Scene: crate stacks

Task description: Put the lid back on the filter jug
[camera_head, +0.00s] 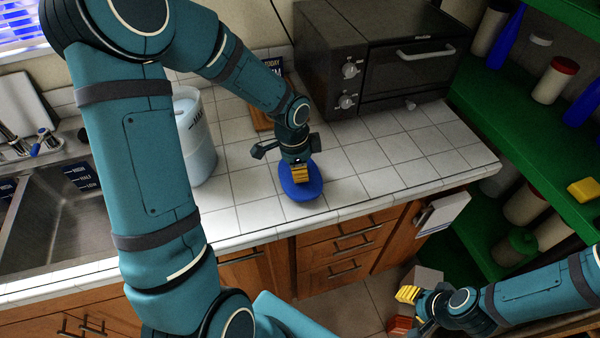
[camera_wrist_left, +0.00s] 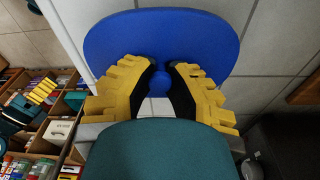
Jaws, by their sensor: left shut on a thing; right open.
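The blue oval lid (camera_head: 303,188) is at the front of the tiled counter, below my left gripper (camera_head: 299,172). In the left wrist view, the yellow fingers of the left gripper (camera_wrist_left: 160,72) are closed around the small knob on the lid (camera_wrist_left: 160,32). I cannot tell whether the lid touches the tiles or hangs just above them. The filter jug (camera_head: 203,150), pale and translucent with level marks, stands upright on the counter left of the lid, partly hidden by my left arm. My right gripper (camera_head: 410,297) is open, low in front of the cabinets at the right.
A toaster oven (camera_head: 375,60) stands at the back of the counter. A sink (camera_head: 80,190) is at the left. Green shelves (camera_head: 500,100) with bottles and jars are at the right. Tiles right of the lid (camera_head: 400,160) are clear.

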